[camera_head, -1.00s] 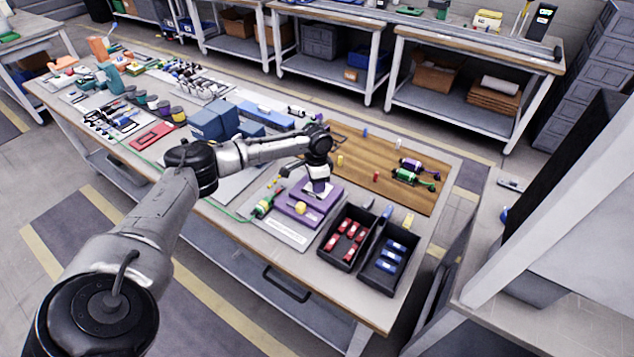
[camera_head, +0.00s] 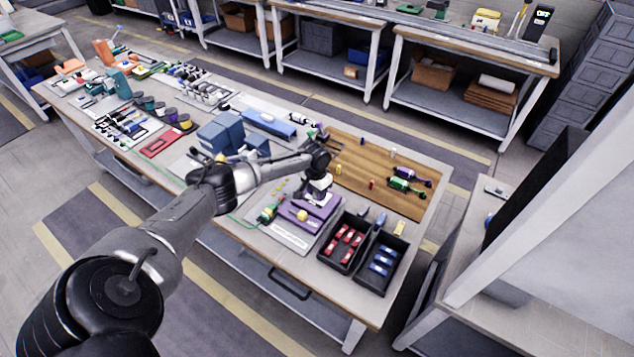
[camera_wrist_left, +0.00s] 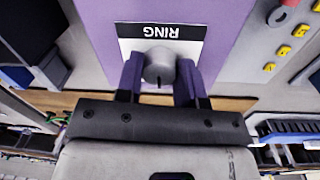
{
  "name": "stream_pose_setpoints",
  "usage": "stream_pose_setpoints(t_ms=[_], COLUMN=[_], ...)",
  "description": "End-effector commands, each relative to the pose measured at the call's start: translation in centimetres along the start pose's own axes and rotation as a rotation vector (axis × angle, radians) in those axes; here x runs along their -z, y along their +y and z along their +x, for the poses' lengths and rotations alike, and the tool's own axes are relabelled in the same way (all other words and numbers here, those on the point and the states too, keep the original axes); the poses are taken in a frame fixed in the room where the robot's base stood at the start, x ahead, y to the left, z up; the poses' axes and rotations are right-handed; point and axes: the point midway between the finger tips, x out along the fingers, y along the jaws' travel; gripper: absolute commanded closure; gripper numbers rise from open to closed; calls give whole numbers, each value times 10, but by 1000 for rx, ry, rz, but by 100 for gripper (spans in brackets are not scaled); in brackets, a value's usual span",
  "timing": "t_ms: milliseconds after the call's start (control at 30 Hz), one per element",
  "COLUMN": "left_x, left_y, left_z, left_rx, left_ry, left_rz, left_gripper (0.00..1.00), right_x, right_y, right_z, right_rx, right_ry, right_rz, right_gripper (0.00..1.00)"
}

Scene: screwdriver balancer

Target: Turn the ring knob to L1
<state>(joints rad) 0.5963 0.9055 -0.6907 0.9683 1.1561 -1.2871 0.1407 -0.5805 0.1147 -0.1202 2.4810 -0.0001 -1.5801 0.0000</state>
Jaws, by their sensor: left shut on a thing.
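A purple box (camera_head: 322,207) stands near the front of the bench, left of the black bins. In the left wrist view its purple top (camera_wrist_left: 235,22) has a white label reading RING, upside down, and a round grey ring knob (camera_wrist_left: 158,62) with a dark mark. My left gripper (camera_wrist_left: 159,77) has one finger on each side of the knob and is shut on it. In the head view my left gripper (camera_head: 317,189) is over the purple box, and the arm hides the knob. No L1 mark is readable. My right gripper is not in view.
Two black bins hold red parts (camera_head: 342,240) and blue parts (camera_head: 383,260), close right of the purple box. A green-and-yellow tool (camera_head: 268,214) lies at its left. Blue boxes (camera_head: 220,135) stand behind my forearm.

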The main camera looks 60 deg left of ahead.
Motion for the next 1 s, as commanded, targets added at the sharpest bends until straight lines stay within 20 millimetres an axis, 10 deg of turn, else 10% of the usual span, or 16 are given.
stream_pose_setpoints(t_ms=[1000], left_x=[0], left_y=[2], left_z=[-3], left_rx=[-4], left_ry=[46], left_rz=[-966], left_gripper=[89], right_x=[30], right_y=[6], right_z=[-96], right_rx=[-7], right_ry=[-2], right_rz=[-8], right_gripper=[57])
